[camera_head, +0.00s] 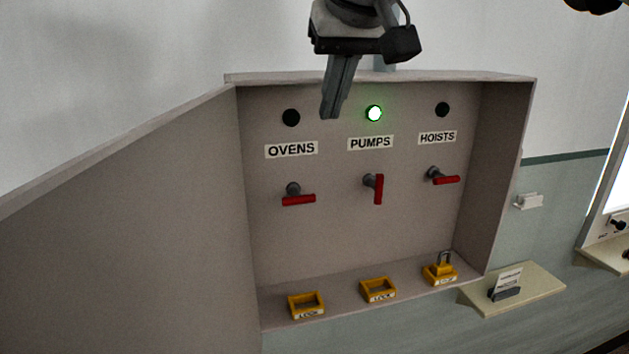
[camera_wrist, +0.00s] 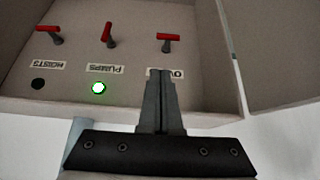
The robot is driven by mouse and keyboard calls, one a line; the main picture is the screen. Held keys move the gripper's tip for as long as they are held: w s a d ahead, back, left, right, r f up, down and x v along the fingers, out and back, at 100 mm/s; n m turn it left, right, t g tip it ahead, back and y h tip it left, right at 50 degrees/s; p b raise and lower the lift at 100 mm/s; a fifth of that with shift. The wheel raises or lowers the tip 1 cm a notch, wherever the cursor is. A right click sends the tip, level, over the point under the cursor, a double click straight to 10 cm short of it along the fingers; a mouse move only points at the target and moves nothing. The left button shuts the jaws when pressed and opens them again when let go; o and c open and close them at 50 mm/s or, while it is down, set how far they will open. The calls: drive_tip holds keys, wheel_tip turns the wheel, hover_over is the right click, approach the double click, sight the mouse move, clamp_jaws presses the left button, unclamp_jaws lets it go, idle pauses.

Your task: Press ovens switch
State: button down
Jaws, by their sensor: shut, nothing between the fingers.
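The ovens switch (camera_head: 298,199) is a red handle lying level on a grey knob, below the "OVENS" label (camera_head: 291,150) and a dark lamp (camera_head: 291,117). It also shows in the wrist view (camera_wrist: 170,37), where its label is partly hidden by my fingers. My gripper (camera_head: 329,115) is shut and empty. It points down in front of the box's upper part, between the ovens lamp and the lit pumps lamp in the head view. In the wrist view its fingertips (camera_wrist: 161,73) overlap the ovens label, short of the red handle. I see no contact with the switch.
The pumps switch (camera_head: 378,188) stands upright under a green lit lamp (camera_head: 374,113). The hoists switch (camera_head: 445,179) lies nearly level under a dark lamp. Yellow holders (camera_head: 306,305) sit on the box floor, one with a padlock (camera_head: 441,268). The open door (camera_head: 130,220) stands at left.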

sight(299, 200)
drive_tip(key=x, duration=1.8)
drive_tip(key=shift+w+a+f, duration=0.1)
drive_tip(key=shift+f, duration=0.2)
drive_tip(key=shift+w+d+f+m+g+y+b, duration=0.15)
drive_tip(key=shift+d+y+b, duration=0.1)
drive_tip(key=shift+y, duration=0.15)
drive_tip(key=shift+s+d+f+m+g+y+b, duration=0.1)
drive_tip(key=shift+d+m+g+y+b, duration=0.1)
drive_tip(key=shift+y, duration=0.2)
drive_tip(key=shift+f+y, duration=0.1)
drive_tip(key=shift+y, duration=0.2)
drive_tip(key=f+m+y+b, duration=0.1)
drive_tip(key=y+b, duration=0.3)
drive_tip(key=b, duration=0.1)
drive_tip(key=f+m+y+b, duration=0.2)
drive_tip(key=y+b, duration=0.2)
drive_tip(key=b, duration=0.2)
drive_tip(key=d+f+m+y+b, duration=0.1)
drive_tip(key=f+m+y+b, duration=0.1)
drive_tip(key=y+b, duration=0.2)
drive_tip(key=shift+w+d+f+m+g+b, duration=0.1)
drive_tip(key=shift+w+f+m+g+b, duration=0.15)
drive_tip(key=shift+b, duration=0.7)
